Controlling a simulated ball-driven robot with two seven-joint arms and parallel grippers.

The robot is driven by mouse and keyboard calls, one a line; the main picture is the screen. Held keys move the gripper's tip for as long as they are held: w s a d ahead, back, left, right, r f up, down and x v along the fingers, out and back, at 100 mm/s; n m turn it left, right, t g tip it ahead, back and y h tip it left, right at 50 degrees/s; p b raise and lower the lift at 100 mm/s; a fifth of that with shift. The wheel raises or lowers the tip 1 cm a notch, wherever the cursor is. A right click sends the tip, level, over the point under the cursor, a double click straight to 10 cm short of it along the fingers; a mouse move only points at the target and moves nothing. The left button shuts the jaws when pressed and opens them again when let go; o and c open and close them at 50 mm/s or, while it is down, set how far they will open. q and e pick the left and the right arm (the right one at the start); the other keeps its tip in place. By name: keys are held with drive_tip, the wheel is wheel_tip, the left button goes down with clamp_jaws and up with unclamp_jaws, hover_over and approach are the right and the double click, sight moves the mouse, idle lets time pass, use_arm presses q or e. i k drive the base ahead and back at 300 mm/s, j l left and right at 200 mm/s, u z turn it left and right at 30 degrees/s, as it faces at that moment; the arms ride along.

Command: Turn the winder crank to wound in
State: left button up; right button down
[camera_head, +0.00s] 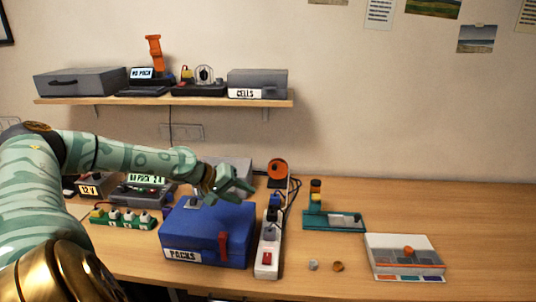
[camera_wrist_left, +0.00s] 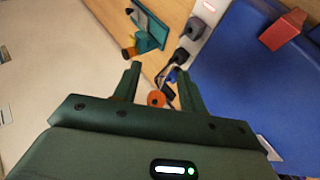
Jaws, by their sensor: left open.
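The winder shows as an orange reel with a dark centre (camera_head: 277,168) on a dark stand at the back of the desk, behind the power strip. Its crank is too small to make out. In the left wrist view the orange reel (camera_wrist_left: 156,98) appears between my fingers, farther off. My left gripper (camera_head: 246,186) is open and empty, above the blue case and a little left of and in front of the reel. It also shows in the left wrist view (camera_wrist_left: 158,74). My right gripper is out of view.
The blue PACKS case (camera_head: 207,240) stands under my left gripper. A white power strip (camera_head: 265,254) with plugs and dark cables lies beside it. A teal stand (camera_head: 335,222) and a parts tray (camera_head: 405,257) lie to the right. The desk's back right is clear.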

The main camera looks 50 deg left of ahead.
sight(278, 170)
drive_tip(key=i+j, duration=0.2)
drive_tip(key=j, duration=0.2)
drive_tip(key=i+j, duration=0.2)
drive_tip(key=j, duration=0.2)
drive_tip(key=i+j, duration=0.25)
drive_tip(key=j, duration=0.1)
